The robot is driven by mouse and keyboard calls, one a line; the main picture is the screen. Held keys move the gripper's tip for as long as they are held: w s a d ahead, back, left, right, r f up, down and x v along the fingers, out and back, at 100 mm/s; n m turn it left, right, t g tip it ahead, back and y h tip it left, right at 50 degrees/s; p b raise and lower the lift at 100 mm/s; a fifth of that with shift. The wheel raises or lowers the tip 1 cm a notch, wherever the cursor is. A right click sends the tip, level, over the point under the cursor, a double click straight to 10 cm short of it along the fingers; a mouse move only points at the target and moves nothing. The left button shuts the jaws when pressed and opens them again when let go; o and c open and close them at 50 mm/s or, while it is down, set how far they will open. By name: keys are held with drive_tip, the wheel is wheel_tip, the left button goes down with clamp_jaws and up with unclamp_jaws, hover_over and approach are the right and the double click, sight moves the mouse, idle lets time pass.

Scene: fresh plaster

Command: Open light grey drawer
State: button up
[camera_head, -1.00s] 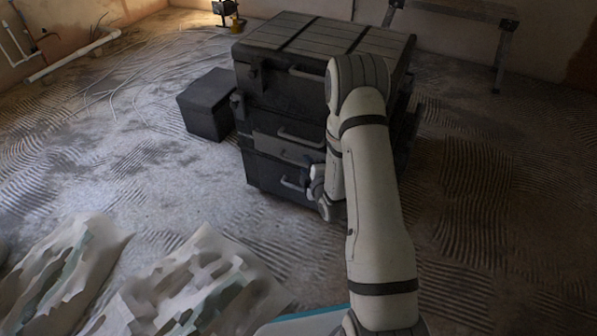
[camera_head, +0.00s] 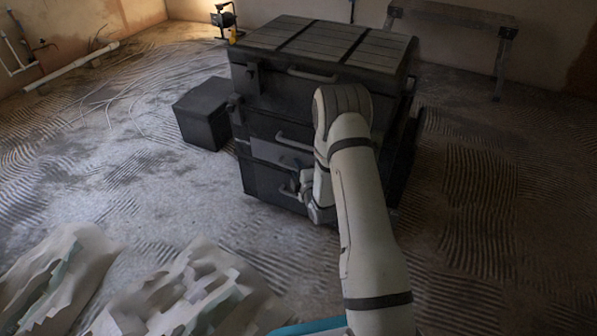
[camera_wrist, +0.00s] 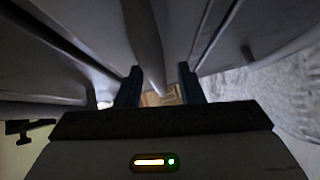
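In the head view, the light grey drawer (camera_head: 272,152) is a paler band low in the dark cabinet (camera_head: 270,92). It looks shut, and my arm hides its right part. My gripper (camera_head: 304,190) is at the lower front of the cabinet, beside a low bar handle (camera_head: 287,191). I cannot tell surely which drawer that handle belongs to. In the wrist view, my two dark fingers (camera_wrist: 161,88) stand apart, with a grey bar (camera_wrist: 144,45) between them. I see a gap beside the bar, and no clear grip on it.
A dark box (camera_head: 203,113) stands left of the cabinet. Crumpled sheets (camera_head: 185,290) lie on the floor at the front left. A bench (camera_head: 450,14) is at the back right, and a work lamp (camera_head: 224,20) at the back left. The floor left of the cabinet front is mostly clear.

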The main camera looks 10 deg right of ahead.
clamp_jaws()
drive_tip(key=shift+s+d, duration=0.1)
idle(0.5)
